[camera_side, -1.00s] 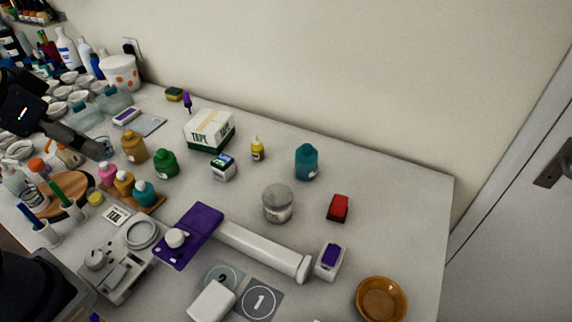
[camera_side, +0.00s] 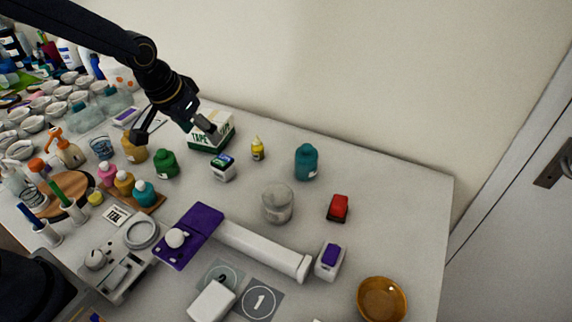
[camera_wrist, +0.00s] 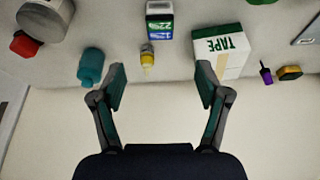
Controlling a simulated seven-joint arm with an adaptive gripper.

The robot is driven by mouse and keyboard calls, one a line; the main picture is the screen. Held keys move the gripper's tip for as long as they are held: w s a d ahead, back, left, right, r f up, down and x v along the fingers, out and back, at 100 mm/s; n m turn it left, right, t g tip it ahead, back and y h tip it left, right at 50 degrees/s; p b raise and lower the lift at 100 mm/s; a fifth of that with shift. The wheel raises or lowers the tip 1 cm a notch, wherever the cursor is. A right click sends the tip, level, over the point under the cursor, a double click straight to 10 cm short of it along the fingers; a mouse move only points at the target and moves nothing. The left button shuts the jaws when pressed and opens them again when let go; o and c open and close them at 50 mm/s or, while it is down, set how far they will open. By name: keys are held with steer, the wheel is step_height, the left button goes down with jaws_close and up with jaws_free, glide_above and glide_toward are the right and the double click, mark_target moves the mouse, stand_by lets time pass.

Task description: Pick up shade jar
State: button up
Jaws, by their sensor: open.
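I cannot tell which jar is the shade jar. Lidded jars stand upright on the table: a mustard jar (camera_side: 134,150), a green jar (camera_side: 165,163), a teal jar (camera_side: 306,162) and a larger grey jar (camera_side: 278,204). The teal jar (camera_wrist: 91,66) and the grey jar (camera_wrist: 44,20) also show in the wrist view. My gripper (camera_side: 178,128) is open and empty, high over the table's back-left part near the tape box. In the wrist view my gripper (camera_wrist: 161,72) has its fingers spread wide, with no jar between them; the teal jar lies outside the left finger.
The tape box (camera_side: 208,131), a yellow bottle (camera_side: 258,149) and a small blue-green box (camera_side: 223,168) stand near.

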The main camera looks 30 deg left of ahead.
mark_target(221, 161)
steer(key=x, duration=0.9)
steer(key=shift+s, duration=0.1)
steer(key=x, duration=0.5)
steer(key=shift+s+f, duration=0.25)
steer(key=shift+s, duration=0.1)
steer(key=c, duration=1.3)
steer(key=shift+r, duration=0.15)
